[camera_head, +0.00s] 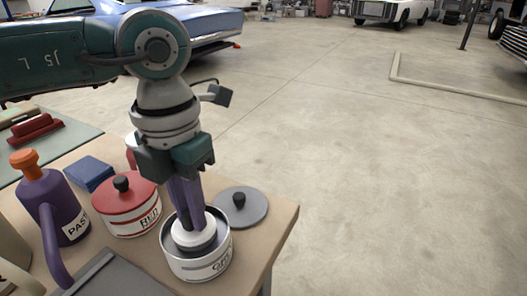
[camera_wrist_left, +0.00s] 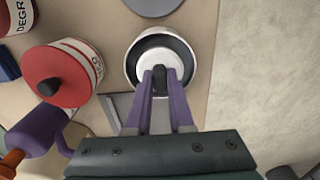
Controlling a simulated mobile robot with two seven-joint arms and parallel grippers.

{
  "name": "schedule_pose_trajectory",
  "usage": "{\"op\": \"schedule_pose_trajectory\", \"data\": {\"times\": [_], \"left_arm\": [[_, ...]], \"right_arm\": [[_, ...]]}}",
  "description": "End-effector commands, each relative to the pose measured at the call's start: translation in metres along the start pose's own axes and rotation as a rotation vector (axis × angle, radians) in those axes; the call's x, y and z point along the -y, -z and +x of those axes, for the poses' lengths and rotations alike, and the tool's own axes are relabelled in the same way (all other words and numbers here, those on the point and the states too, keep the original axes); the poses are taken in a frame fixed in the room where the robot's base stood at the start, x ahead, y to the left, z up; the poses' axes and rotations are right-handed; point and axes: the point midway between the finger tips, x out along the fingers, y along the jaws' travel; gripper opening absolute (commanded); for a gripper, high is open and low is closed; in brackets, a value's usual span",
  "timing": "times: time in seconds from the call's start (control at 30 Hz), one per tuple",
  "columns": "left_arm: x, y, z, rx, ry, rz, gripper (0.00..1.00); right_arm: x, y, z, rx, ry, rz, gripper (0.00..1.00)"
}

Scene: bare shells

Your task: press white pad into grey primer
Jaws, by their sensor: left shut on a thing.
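The open white tin of grey primer (camera_head: 198,268) stands near the table's front right corner, its label partly readable. In the wrist view its rim (camera_wrist_left: 133,52) rings the pad. The round white pad (camera_head: 208,230) is inside the tin's mouth, with a dark band under it; it also shows in the wrist view (camera_wrist_left: 153,62). My left gripper (camera_head: 192,224) points down from above, its purple fingers shut on the pad's dark knob (camera_wrist_left: 159,80). Whether the pad's underside touches the primer is hidden. My right gripper is not in view.
A grey lid (camera_head: 252,209) with a black knob lies right of the tin. A red-lidded tin (camera_head: 126,198), a purple bottle (camera_head: 65,205) with an orange cap and a blue block (camera_head: 88,172) stand left. A dark flat tray (camera_head: 112,278) lies in front.

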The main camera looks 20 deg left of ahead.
Motion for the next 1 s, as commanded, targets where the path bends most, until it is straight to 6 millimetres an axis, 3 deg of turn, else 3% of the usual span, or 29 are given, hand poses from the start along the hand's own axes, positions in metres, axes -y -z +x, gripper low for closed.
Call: {"op": "schedule_pose_trajectory", "data": {"times": [0.53, 1.0], "left_arm": [[-0.001, 0.001, 0.000, -0.001, -0.003, -0.001, 0.00], [-0.001, 0.000, -0.042, 0.000, -0.001, -0.001, 0.00]], "right_arm": [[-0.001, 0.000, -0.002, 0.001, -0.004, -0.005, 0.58], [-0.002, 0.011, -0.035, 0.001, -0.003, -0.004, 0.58]]}}
